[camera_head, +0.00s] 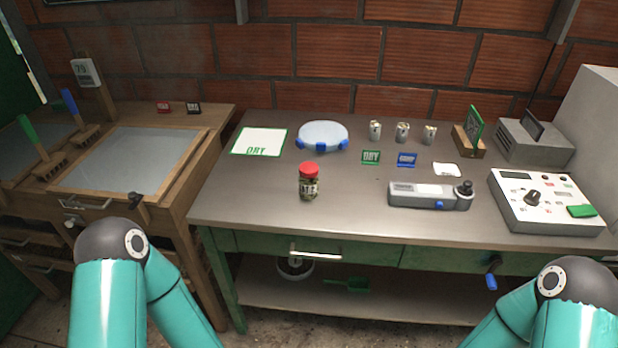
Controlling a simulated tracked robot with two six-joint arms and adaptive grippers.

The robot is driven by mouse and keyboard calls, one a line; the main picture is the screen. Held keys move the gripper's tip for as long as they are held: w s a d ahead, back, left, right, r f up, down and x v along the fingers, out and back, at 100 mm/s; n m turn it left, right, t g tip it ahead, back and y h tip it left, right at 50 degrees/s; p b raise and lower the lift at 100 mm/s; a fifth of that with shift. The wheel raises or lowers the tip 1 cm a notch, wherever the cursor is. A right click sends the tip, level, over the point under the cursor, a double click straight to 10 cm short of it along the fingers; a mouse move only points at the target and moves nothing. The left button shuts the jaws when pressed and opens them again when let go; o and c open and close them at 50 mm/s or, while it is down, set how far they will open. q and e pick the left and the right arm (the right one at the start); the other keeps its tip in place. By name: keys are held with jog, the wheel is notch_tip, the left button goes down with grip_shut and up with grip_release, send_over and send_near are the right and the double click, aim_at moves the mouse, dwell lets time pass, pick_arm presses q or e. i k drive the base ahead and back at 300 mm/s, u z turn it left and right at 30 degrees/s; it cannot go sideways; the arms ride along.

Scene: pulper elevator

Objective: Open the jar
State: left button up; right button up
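A small glass jar (309,187) with a red lid (309,169) stands upright on the grey metal worktop (240,205), left of the middle and near the front. The lid sits on the jar. Its contents look greenish-brown, and a label shows on its front. My left and right arms show only as teal links at the bottom left and bottom right. Neither gripper is in the picture, and nothing of mine touches the jar.
Right of the jar lies a grey handheld meter (428,195), then a white control box (545,201). Behind are a round pale dish (322,135), several small cups (402,132) and a white DRY mat (259,141). A wooden bench (180,190) stands left. Worktop around the jar is clear.

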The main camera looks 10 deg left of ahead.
aim_at(308, 188)
jog(key=u, duration=0.45)
jog(key=i, duration=0.2)
jog(key=z, duration=2.55)
jog(key=k, duration=0.15)
jog(key=u, duration=0.15)
jog(key=k, duration=1.1)
jog(key=u, duration=1.1)
jog(key=i, duration=1.05)
jog(key=z, duration=0.4)
